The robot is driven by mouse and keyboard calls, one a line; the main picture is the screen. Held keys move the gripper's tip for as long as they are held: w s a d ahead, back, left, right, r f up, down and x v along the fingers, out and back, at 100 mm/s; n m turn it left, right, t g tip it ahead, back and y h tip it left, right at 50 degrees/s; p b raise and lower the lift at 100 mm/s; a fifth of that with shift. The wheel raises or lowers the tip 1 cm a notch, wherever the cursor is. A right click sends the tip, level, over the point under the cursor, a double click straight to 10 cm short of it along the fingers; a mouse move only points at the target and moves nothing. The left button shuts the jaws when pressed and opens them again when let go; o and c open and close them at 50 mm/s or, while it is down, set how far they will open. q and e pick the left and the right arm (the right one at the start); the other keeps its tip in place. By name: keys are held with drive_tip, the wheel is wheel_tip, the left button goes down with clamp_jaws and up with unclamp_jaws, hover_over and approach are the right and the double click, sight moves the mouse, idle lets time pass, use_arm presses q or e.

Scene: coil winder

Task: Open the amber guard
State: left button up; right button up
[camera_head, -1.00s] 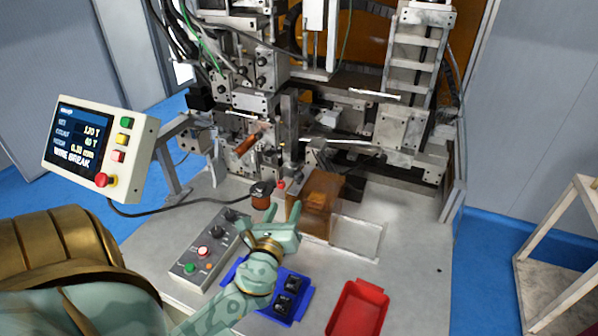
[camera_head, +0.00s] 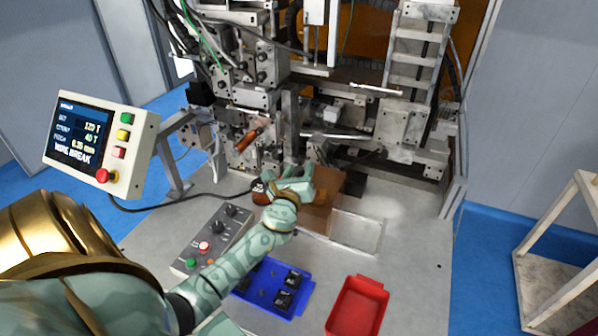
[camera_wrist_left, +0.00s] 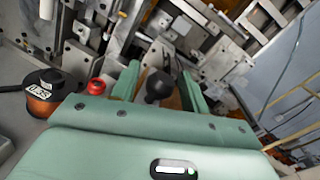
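The amber guard (camera_head: 328,184) is a brown see-through box on the machine table, in front of the winding head. My left gripper (camera_head: 294,174) is at its left side, covering part of it. In the left wrist view the two green fingers (camera_wrist_left: 158,82) stand apart, with a round black knob (camera_wrist_left: 158,88) between them. A gap shows on each side of the knob. A strip of amber shows behind it. I cannot tell whether the knob belongs to the guard. My right gripper is not in view.
A wire spool (camera_wrist_left: 42,98) and a red knob (camera_wrist_left: 96,86) are left of the fingers. A control box (camera_head: 215,238), a blue tray (camera_head: 255,296) with black parts and a red tray (camera_head: 358,308) lie in front. A clear frame (camera_head: 358,234) is right of the guard.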

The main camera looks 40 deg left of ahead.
use_arm(q)
clamp_jaws()
drive_tip(key=w+d+b, duration=0.1)
drive_tip(key=w+d, duration=0.2)
drive_tip(key=d, duration=0.8)
drive_tip(key=shift+w+d, duration=0.4)
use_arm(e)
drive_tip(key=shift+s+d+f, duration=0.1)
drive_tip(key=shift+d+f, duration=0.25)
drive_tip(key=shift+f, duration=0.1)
use_arm(q)
drive_tip(key=shift+o, duration=1)
unclamp_jaws()
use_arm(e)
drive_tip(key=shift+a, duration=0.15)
use_arm(q)
drive_tip(key=b+v, duration=0.1)
drive_tip(key=v, duration=1.5)
drive_tip(key=shift+s, duration=0.2)
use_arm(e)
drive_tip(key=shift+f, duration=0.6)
